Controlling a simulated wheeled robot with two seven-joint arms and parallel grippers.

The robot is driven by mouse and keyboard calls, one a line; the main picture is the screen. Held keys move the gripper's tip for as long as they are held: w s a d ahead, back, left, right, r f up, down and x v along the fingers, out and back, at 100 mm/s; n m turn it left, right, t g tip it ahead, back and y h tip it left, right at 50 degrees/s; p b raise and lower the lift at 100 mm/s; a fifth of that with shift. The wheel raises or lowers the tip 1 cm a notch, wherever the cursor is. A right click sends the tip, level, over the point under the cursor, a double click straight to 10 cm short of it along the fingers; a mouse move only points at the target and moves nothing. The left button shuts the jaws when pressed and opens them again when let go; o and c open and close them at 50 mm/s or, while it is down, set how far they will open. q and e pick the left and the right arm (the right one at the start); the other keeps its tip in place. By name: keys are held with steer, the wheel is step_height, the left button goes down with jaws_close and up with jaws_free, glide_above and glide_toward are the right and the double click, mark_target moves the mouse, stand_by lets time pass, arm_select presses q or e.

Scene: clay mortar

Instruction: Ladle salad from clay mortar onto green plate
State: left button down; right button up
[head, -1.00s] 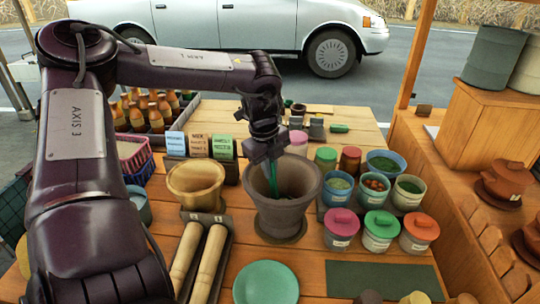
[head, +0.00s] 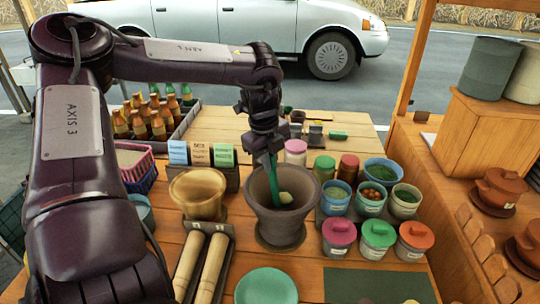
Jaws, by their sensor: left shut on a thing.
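The clay mortar (head: 276,219) stands upright on the wooden table, a wide grey-brown bowl on a dark round base. My left gripper (head: 267,158) is above the mortar's back rim, shut on a green ladle (head: 273,172) that points down into the mortar. A pale yellowish patch (head: 286,198) shows inside the mortar at the ladle's lower end; I cannot tell whether it is salad or the ladle's bowl. The green plate (head: 266,287) lies flat in front of the mortar, cut by the bottom edge, and its visible part is empty. My right gripper is not in view.
A wooden mortar (head: 198,193) and a tray of pestles (head: 202,265) stand to the left. Lidded jars (head: 378,235) and open bowls (head: 370,196) crowd the right. Sauce bottles (head: 150,115) stand at the back left. A dark green mat (head: 378,284) lies at the front right.

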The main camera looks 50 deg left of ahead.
arm_select(q)
step_height(320, 180, up, 11)
steer(key=p, duration=0.7)
steer(key=shift+r+p, duration=0.2)
steer(key=shift+p, duration=0.1)
steer(key=shift+f, duration=0.15)
step_height(320, 180, down, 12)
steer(key=b, duration=0.9)
steer(key=shift+f, duration=0.3)
steer(key=shift+r, duration=0.15)
